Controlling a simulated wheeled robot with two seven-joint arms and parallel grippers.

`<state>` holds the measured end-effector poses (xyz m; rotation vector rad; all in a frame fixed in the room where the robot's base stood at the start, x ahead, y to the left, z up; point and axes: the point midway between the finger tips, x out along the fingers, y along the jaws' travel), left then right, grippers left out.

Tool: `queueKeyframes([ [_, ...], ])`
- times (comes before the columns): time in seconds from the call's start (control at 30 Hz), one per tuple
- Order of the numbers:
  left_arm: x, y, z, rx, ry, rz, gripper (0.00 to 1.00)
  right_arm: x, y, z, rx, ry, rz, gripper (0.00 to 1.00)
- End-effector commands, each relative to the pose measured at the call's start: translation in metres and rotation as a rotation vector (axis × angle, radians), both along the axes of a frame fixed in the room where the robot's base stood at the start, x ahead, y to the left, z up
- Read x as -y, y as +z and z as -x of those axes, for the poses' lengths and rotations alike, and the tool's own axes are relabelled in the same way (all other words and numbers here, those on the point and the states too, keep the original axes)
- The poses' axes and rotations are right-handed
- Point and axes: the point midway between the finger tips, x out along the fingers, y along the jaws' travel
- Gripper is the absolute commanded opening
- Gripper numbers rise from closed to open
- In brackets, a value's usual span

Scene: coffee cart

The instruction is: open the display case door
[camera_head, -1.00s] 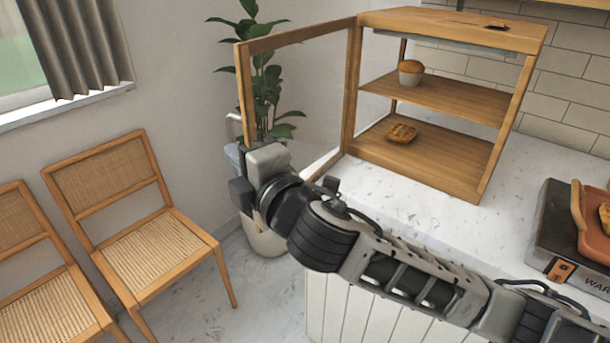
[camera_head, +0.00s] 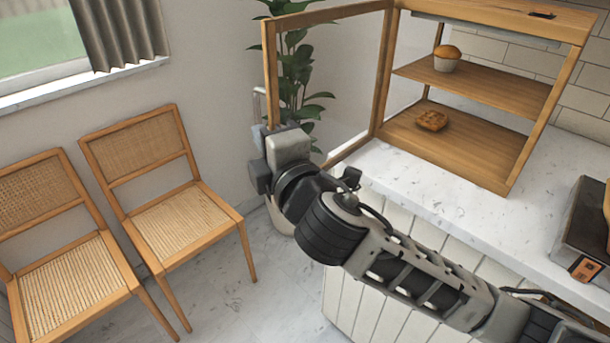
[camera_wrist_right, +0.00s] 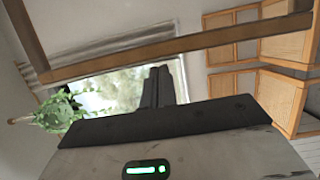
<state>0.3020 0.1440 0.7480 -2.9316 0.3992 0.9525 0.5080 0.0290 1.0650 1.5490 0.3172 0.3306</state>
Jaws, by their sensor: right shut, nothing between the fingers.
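The wooden display case (camera_head: 474,150) stands on the counter, its front open to view. Its door (camera_head: 268,75), a wooden frame around a clear pane, stands swung wide out to the left from the case's left post. A metal handle (camera_head: 258,105) shows at the door's outer edge. My right gripper (camera_head: 262,167) is by the lower outer corner of the door and hides that corner. In the right wrist view its fingers (camera_wrist_right: 160,85) are together and empty, with the door's wooden bar (camera_wrist_right: 180,46) crossing beyond them. I cannot tell whether they touch. My left gripper is out of view.
A muffin (camera_head: 447,58) and a waffle (camera_head: 431,120) sit on the case's shelves. A potted plant (camera_head: 295,75) stands behind the door. Two chairs (camera_head: 150,165) stand left. The marble counter (camera_head: 430,190) is clear in front of the case; a dark appliance (camera_head: 585,235) stands at right.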

Motion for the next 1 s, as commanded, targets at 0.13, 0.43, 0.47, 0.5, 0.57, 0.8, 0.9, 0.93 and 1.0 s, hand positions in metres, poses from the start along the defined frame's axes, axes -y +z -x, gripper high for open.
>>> queueKeyframes([
  [0.13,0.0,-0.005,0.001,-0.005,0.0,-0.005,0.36,0.003,-0.002,0.034,-0.002,0.009,-0.002,0.0],
  [0.43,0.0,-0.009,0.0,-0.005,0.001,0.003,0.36,0.012,-0.002,0.091,-0.003,0.008,-0.001,0.0],
  [0.47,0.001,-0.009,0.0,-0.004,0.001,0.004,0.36,0.013,-0.002,0.095,-0.002,0.008,-0.001,0.0],
  [0.5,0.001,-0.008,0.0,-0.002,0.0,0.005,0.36,0.014,-0.002,0.098,0.0,0.007,0.0,0.0],
  [0.57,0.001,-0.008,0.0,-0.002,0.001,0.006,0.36,0.015,-0.001,0.103,0.0,0.006,0.0,0.0],
  [0.8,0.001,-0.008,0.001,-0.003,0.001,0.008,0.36,0.017,-0.012,0.105,-0.048,0.004,-0.037,0.0],
  [0.9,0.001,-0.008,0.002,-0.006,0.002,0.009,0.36,0.022,-0.041,0.1,-0.179,-0.001,-0.15,0.0],
  [0.93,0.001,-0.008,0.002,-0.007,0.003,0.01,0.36,0.024,-0.054,0.099,-0.235,-0.007,-0.202,0.0],
  [1.0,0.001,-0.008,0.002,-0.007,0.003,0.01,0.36,0.034,-0.091,0.097,-0.384,-0.036,-0.348,0.0],
])
